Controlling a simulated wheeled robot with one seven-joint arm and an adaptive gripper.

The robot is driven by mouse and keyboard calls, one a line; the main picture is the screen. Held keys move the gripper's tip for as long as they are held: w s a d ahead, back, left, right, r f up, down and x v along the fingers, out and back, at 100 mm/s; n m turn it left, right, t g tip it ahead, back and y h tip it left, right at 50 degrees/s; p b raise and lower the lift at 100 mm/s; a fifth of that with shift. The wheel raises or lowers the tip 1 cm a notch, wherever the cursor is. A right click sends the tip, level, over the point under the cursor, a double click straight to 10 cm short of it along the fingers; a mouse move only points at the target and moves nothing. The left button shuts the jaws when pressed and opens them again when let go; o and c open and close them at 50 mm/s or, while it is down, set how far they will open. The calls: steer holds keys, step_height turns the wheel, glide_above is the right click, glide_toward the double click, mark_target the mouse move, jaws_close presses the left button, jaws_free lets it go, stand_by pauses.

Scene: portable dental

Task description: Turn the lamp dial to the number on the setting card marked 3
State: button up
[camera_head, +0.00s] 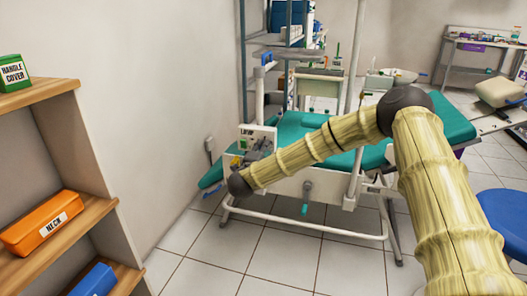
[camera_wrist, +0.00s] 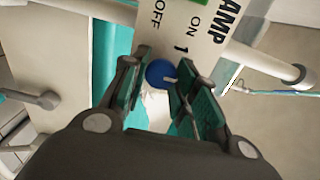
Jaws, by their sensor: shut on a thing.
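The lamp panel (camera_wrist: 198,25) is a pale plate lettered "AMP", "ON", "OFF" and a "1", with part of a green patch at its top edge. A round blue dial (camera_wrist: 160,72) with a pale pointer mark sits at its lower edge. My gripper (camera_wrist: 160,80) has its two fingers on either side of the dial and is shut on it. In the head view the lamp panel (camera_head: 262,135) stands at the left end of the teal chair, and my gripper (camera_head: 262,152) is small and partly hidden there. I see no card marked 3.
A wooden shelf (camera_head: 60,90) at left holds a green "HANDLE COVER" box (camera_head: 13,73), an orange "NECK" box (camera_head: 42,222) and a blue box (camera_head: 93,281). White chair rails (camera_head: 300,232) stand below the panel. A blue stool (camera_head: 503,215) is at right. The tiled floor in front is clear.

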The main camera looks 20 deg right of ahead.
steer(key=shift+f, duration=0.15)
steer(key=o, duration=1)
steer(key=shift+s, duration=0.1)
steer(key=v, duration=1.2)
